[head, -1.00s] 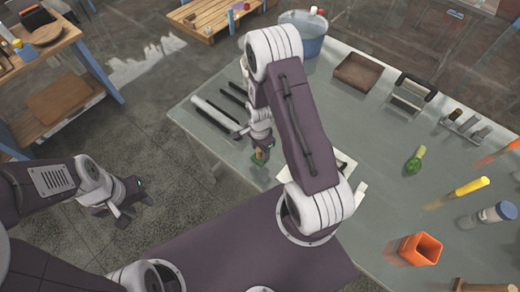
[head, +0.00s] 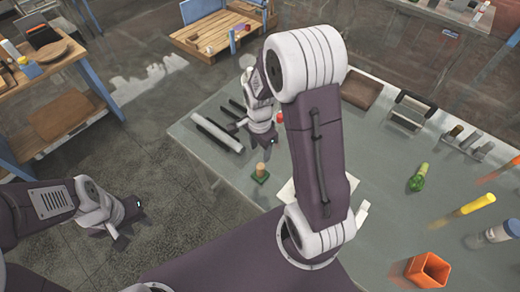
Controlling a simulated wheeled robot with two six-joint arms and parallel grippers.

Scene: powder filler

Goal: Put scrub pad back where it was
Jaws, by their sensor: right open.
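The scrub pad (head: 260,174), a small green pad with a tan knob on top, stands upright on the grey table (head: 225,165) near its left front edge. My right gripper (head: 266,141) is open and empty, above and behind the pad in the picture and apart from it. My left gripper (head: 126,222) hangs over the floor left of the table, empty, with its fingers apart.
Dark and light bars (head: 218,132) lie left of my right gripper. A white sheet (head: 288,192) lies right of the pad, partly hidden by my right arm. A brown tray (head: 361,90) lies behind.

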